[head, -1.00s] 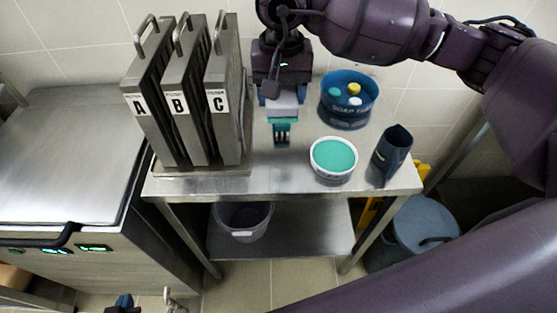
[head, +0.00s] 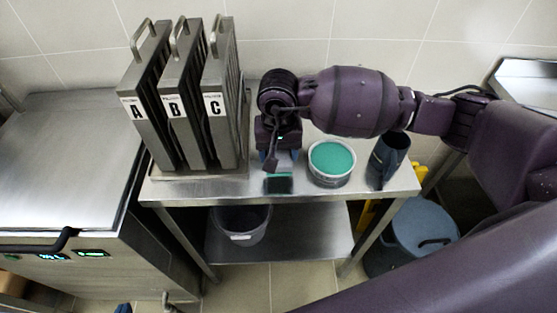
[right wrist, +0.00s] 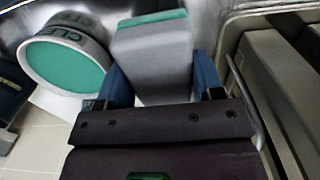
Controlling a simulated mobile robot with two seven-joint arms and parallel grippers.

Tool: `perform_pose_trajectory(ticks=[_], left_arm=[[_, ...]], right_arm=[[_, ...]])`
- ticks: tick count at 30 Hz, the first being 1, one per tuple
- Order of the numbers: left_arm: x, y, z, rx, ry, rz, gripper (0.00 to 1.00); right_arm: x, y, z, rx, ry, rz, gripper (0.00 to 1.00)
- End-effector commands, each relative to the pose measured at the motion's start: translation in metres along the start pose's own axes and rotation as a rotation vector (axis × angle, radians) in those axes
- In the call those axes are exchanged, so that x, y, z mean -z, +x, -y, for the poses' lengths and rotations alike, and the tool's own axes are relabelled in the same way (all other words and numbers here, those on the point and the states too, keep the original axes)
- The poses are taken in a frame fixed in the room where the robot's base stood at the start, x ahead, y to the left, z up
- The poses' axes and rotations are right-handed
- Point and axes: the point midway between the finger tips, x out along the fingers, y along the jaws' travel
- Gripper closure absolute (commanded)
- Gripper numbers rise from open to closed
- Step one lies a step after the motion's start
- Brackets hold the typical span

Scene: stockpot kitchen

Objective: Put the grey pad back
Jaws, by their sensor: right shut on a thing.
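The grey pad (right wrist: 152,55) is a grey block with a green strip along its far end in the right wrist view. My right gripper (right wrist: 155,90) is shut on it, with a blue finger on each side. In the head view my right gripper (head: 279,160) points down over the front of the steel table, left of the round tub. Only a blue tip of my left gripper (head: 123,309) shows at the bottom edge.
A round white tub with a green top (head: 332,160) stands close right of the pad, and a dark jug (head: 387,160) further right. Upright steel panels marked A, B and C (head: 185,105) stand left.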

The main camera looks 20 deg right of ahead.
Motion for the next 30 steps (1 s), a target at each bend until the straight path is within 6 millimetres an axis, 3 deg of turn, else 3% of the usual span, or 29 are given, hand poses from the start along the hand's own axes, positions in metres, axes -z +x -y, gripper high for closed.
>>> perform_pose_trajectory(ticks=[7,18,19,23,30], left_arm=[[-0.001,0.002,0.000,-0.001,0.000,-0.001,1.00],[-0.004,0.002,-0.001,-0.001,0.000,0.004,1.00],[-0.004,0.002,0.000,-0.001,0.000,0.003,1.00],[-0.004,0.001,0.000,0.000,0.000,0.006,1.00],[-0.005,-0.001,0.000,0.001,-0.001,0.008,1.00]], right_arm=[[-0.001,0.034,0.000,-0.001,0.001,0.004,0.65],[-0.001,0.039,0.000,-0.001,-0.001,0.001,0.65],[-0.001,0.038,0.000,-0.001,0.000,0.001,0.36],[-0.001,0.038,0.000,-0.001,0.000,0.001,0.16],[-0.001,0.037,0.000,-0.001,0.000,0.001,0.14]])
